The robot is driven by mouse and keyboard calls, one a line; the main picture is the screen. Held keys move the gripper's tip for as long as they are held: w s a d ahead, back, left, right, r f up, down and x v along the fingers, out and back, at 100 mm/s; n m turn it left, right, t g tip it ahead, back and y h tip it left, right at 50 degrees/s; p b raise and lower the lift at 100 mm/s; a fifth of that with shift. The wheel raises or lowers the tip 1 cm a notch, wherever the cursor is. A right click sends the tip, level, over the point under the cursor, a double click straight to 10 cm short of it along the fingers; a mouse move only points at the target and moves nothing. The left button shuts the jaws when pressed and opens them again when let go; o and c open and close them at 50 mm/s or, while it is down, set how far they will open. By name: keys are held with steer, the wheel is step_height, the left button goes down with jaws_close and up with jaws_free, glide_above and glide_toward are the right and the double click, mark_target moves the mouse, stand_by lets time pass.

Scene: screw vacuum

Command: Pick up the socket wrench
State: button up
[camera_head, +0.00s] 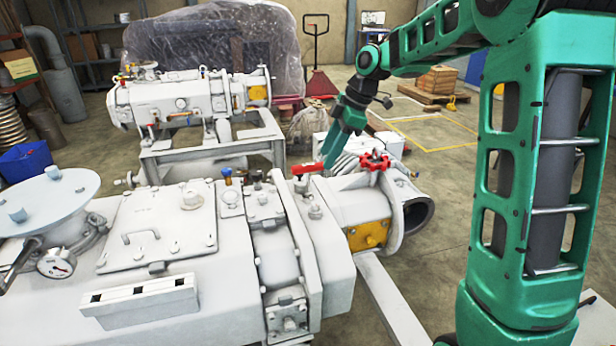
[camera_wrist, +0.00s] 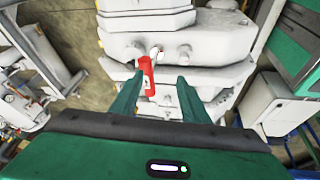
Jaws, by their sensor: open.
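A red-handled tool (camera_head: 307,169), which looks like the socket wrench, is at the top of the grey vacuum machine. In the wrist view, its red handle (camera_wrist: 147,76) is near the left fingertip, with a small metallic part beyond its upper end. My gripper (camera_wrist: 160,78) is open, with its two green fingers apart. The handle shows toward the left side of the gap; I cannot tell whether it touches the left finger. In the head view, my gripper (camera_head: 331,163) reaches down just right of the red handle.
The large grey machine (camera_head: 150,285) fills the front left. A red valve wheel (camera_head: 374,161) stands close to the right of my gripper. A second pump on a stand (camera_head: 190,100) is behind. Clear floor lies at the right, near a wooden crate (camera_head: 440,80).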

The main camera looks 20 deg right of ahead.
mark_target(315, 166)
steer(key=w+a+n, duration=0.2)
steer(key=w, duration=0.1)
steer(key=shift+a+f+y, duration=0.25)
steer(key=shift+f+y, duration=0.1)
steer(key=shift+y, duration=0.05)
steer(key=shift+w+a+f+n, duration=0.2)
steer(key=shift+n, duration=0.1)
steer(key=x, duration=0.4)
steer(key=shift+f, duration=0.2)
steer(key=shift+d+x, duration=0.2)
steer(key=shift+x, duration=2.7)
steer(key=shift+s+f, duration=0.1)
jaws_close()
